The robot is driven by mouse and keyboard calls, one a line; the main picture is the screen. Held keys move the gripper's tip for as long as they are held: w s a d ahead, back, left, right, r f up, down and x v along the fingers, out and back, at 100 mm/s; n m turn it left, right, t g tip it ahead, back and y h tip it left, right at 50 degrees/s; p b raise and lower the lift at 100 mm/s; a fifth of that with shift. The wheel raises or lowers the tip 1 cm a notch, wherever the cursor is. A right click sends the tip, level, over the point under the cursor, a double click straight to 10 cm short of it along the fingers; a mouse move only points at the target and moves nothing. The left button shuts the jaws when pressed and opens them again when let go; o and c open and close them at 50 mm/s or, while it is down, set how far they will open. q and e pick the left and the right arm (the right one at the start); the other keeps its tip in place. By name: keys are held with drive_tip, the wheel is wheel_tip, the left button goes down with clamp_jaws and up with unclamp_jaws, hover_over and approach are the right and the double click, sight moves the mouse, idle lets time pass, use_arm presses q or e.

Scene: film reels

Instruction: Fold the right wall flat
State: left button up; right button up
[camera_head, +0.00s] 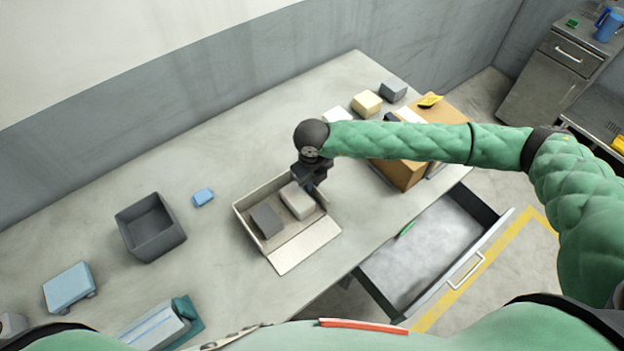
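A shallow beige box (250,231) sits on the table, holding a dark grey block (266,220) and a pale block (297,199). Its front wall (303,246) lies folded out flat on the table. The left and back walls stand up. The right wall is mostly hidden by my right gripper, so its angle is unclear. My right gripper (319,193) points down at the box's right side, beside the pale block. Its fingers are dark and small, and I cannot tell their opening or any contact. My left gripper is not in view.
A dark grey bin (150,228) and small blue block (203,197) lie left of the box. An orange-brown box (400,174) stands right, under my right arm. An open drawer (425,254) juts out at the table's front. Bare table lies behind the box.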

drive_tip(key=shift+f, duration=0.4)
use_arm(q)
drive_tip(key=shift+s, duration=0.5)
use_arm(e)
clamp_jaws()
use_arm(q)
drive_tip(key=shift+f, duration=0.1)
